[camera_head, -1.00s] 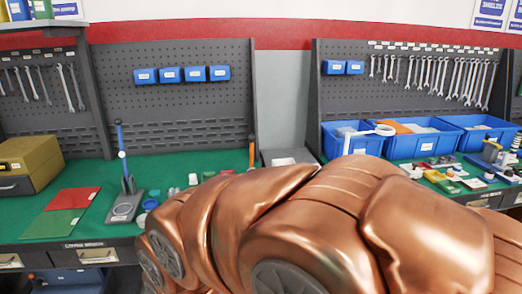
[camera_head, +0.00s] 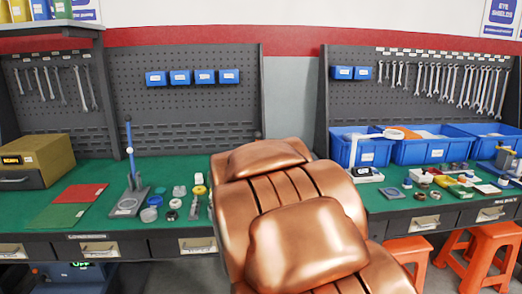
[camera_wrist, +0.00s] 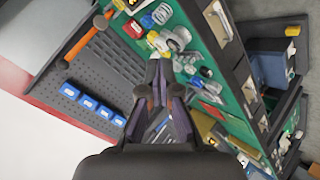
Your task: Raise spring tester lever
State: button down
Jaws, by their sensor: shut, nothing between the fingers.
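The spring tester (camera_head: 128,203) stands on the green mat of the left bench in the head view, with a dark grey base. Its lever (camera_head: 129,137) has a blue handle and stands nearly upright. My gripper (camera_wrist: 157,88) shows in the wrist view with its dark fingers together and nothing between them. In the head view my copper arm hides it. In the wrist view the fingers cover part of the bench and the tester is hard to make out. I cannot tell whether the fingers touch the lever.
Red (camera_head: 81,193) and green (camera_head: 57,216) mats lie left of the tester, and a yellow-brown box (camera_head: 42,157) stands behind them. Several small round parts lie to its right. Blue bins (camera_head: 362,147) stand on the right bench. In the wrist view a hammer (camera_wrist: 88,38) shows near the pegboard.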

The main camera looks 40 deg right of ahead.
jog(key=w+d+r+n+t+h+b, duration=0.1)
jog(key=w+d+r+n+t+b, duration=0.15)
jog(key=d, duration=0.35)
jog(key=w+d+r+n+t+h+b, duration=0.1)
jog(key=w+d+r+n+t+b, duration=0.1)
jog(key=d+n+t, duration=0.35)
jog(key=w+d+r+n+t+h+b, duration=0.1)
jog(key=w+d+r+b, duration=0.15)
jog(key=d, duration=0.55)
jog(key=p+x, duration=0.2)
jog(key=x, duration=1.1)
jog(key=shift+w+f, duration=0.15)
jog(key=shift+f, duration=0.15)
jog(key=shift+a+r+p, duration=0.1)
jog(key=shift+p, duration=0.3)
